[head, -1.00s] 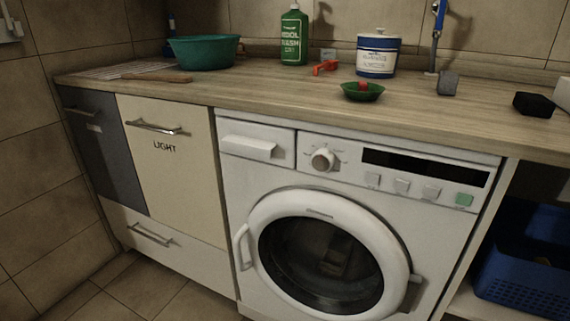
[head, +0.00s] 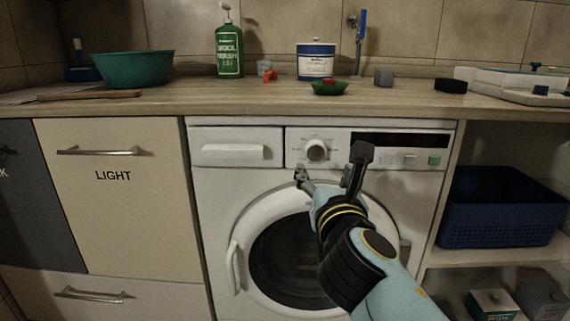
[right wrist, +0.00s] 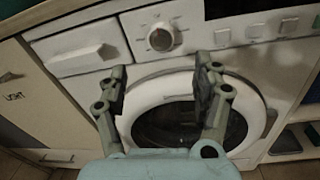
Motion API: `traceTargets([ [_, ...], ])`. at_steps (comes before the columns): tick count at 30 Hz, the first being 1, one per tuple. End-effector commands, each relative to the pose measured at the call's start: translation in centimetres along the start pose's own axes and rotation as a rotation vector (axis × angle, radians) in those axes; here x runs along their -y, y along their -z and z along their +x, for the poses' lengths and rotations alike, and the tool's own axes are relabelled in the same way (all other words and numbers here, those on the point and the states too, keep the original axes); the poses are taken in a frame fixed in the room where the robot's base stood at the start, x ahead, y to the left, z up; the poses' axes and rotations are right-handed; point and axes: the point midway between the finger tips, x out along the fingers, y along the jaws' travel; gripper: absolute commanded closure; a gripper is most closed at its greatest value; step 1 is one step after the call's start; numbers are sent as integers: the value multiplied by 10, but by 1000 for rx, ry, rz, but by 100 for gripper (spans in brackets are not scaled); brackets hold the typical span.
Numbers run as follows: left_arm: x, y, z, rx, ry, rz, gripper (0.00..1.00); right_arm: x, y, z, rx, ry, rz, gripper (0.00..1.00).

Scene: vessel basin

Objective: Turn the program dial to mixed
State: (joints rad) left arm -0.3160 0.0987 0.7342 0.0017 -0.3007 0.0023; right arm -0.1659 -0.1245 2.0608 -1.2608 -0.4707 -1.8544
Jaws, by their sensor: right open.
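My right gripper (head: 330,165) is open and empty in front of the machine, just below the dial in the head view. In the right wrist view its two fingers (right wrist: 160,85) stand apart, with the dial beyond and between them. My left gripper is out of view.
The detergent drawer (head: 234,152) is shut, left of the dial. Buttons (head: 410,160) sit to its right. The round door (head: 245,222) is shut below. The worktop (head: 190,104) overhangs above, holding a green bottle (head: 229,52) and a white-blue tub (head: 316,61).

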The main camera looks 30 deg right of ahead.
Motion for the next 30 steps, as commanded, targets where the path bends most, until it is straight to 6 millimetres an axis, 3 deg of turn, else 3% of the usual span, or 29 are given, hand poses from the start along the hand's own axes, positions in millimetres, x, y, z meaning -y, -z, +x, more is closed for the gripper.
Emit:
traceTargets([
  [15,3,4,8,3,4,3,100,-1,0,91,0,-3,0,33],
  [28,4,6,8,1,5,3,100,-1,-1,102,-2,-2,1,33],
  [30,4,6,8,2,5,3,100,-1,-1,102,-2,-3,1,42],
])
